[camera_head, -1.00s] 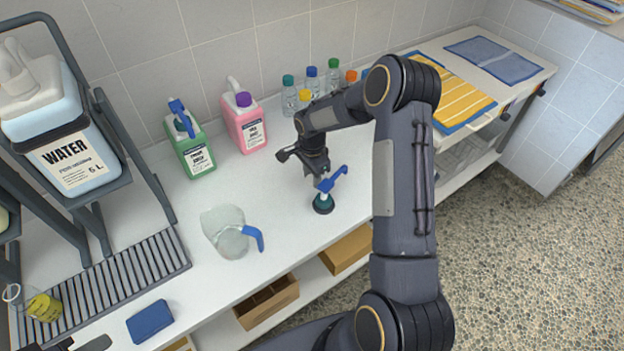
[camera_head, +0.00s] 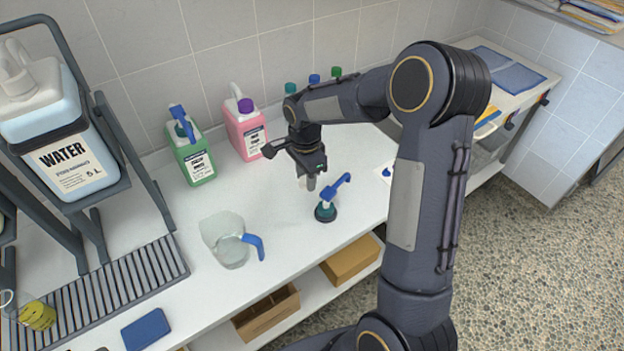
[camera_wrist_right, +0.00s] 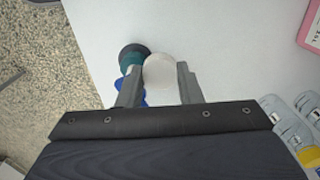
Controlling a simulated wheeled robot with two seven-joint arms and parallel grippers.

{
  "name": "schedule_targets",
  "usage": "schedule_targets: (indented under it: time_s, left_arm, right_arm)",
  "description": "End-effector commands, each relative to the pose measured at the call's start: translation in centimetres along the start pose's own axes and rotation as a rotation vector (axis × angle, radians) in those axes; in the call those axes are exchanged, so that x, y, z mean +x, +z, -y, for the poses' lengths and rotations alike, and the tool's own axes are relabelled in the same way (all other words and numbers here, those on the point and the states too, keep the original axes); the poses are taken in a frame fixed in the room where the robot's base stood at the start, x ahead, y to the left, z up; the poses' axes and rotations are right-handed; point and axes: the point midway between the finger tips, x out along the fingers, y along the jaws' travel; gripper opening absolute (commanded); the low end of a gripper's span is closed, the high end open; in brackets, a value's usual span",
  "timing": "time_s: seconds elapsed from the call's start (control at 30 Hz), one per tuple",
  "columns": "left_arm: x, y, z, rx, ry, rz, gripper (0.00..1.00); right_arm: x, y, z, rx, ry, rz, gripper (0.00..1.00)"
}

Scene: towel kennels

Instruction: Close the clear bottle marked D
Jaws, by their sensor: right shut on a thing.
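My right gripper (camera_head: 311,180) is over the middle of the counter, pointing down. In the right wrist view its fingers (camera_wrist_right: 158,88) are shut on a pale round thing (camera_wrist_right: 160,70), perhaps a cap. Just beside it stands a dark teal round piece with a blue lever (camera_head: 325,211); the teal part shows in the right wrist view (camera_wrist_right: 132,56). Clear bottles (camera_wrist_right: 289,118) stand behind, one with a yellow cap (camera_wrist_right: 310,157). In the head view my arm hides most of them; no D is readable. A dark scrap at the bottom left edge may be my left gripper.
A green jug (camera_head: 192,160) and a pink jug (camera_head: 246,133) stand by the wall. A clear pitcher with a blue handle (camera_head: 228,240) stands left of the gripper. A water canister (camera_head: 75,160) sits in a rack at left. Bare counter lies between pitcher and jugs.

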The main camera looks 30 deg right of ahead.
Motion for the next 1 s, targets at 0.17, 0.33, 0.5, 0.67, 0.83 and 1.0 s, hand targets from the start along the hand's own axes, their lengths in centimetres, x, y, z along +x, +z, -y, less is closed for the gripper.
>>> schedule_targets:
  time_s: [0.17,0.33,0.5,0.67,0.83,1.0]
  left_arm:
    - [0.9,0.5,0.4,0.0,0.0,0.0,0.25]
    - [1.3,0.6,0.6,0.0,0.0,0.0,0.25]
    - [1.4,0.7,0.6,0.0,0.0,0.0,0.25]
    - [1.3,0.7,0.6,0.0,0.0,0.0,0.25]
    - [1.3,0.7,0.6,0.0,0.0,0.0,0.25]
    - [1.3,0.7,0.6,0.0,0.0,0.0,0.25]
  right_arm:
    - [-1.5,3.2,-2.5,-0.004,0.001,0.001,0.12]
    - [-2.6,5.2,-4.0,-0.002,0.001,0.001,0.12]
    - [-3.1,6.0,-4.6,-0.001,0.002,0.001,0.12]
    - [-3.2,6.1,-4.7,0.0,0.002,0.001,0.12]
    - [-3.2,6.1,-4.7,0.0,0.003,0.001,0.12]
    - [-2.9,6.1,-4.7,-0.041,0.004,0.001,0.12]
